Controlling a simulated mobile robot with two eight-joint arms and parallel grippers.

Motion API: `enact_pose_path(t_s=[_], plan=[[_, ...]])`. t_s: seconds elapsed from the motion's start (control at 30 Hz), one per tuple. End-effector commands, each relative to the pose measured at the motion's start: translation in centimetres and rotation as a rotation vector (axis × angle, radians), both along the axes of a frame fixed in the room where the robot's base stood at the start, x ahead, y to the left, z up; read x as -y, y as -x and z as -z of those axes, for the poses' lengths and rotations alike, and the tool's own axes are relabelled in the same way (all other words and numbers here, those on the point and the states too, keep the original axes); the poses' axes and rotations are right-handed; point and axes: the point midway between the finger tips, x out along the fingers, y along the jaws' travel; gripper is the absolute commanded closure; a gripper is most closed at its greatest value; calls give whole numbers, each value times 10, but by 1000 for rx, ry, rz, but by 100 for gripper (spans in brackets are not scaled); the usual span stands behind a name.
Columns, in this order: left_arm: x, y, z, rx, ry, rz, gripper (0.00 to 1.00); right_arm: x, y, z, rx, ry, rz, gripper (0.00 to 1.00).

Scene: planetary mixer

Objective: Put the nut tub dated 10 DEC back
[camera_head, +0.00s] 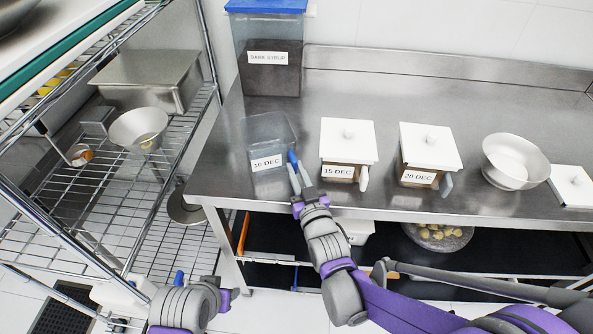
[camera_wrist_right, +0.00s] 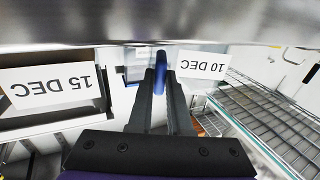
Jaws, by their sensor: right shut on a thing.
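The nut tub labelled 10 DEC (camera_head: 262,136) is clear, lidless and looks empty. It is at the left end of the steel counter; I cannot tell whether it touches the top. In the right wrist view, the 10 DEC label (camera_wrist_right: 202,65) shows upside down just right of the fingers (camera_wrist_right: 160,90). My left gripper (camera_head: 179,280) is low at the bottom left, away from the tub; its jaws are unclear.
Lidded tubs 15 DEC (camera_head: 346,137) and 20 DEC (camera_head: 429,145) stand to the right, then a steel bowl (camera_head: 514,161) and a white lid (camera_head: 574,187). The dark syrup container (camera_head: 268,75) stands behind. A wire rack (camera_head: 90,200) is left. The counter (camera_head: 400,93) is clear behind the tubs.

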Motion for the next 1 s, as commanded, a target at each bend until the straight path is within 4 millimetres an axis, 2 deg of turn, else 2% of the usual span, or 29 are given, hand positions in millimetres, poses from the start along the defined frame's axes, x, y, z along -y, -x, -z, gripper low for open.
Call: enact_pose_path(t_s=[0.03,0.2,0.57,0.67,1.0], plan=[[0,0,2,-1,0,0,50,0,0,2,0,0,0,81],[0,0,1,0,0,0,50,0,0,1,0,0,0,53],[0,0,-2,1,0,0,50,0,1,-2,0,0,0,53],[0,0,0,0,0,0,50,5,14,-1,0,0,0,53],[0,0,3,-1,0,0,50,31,81,1,0,1,0,53]])
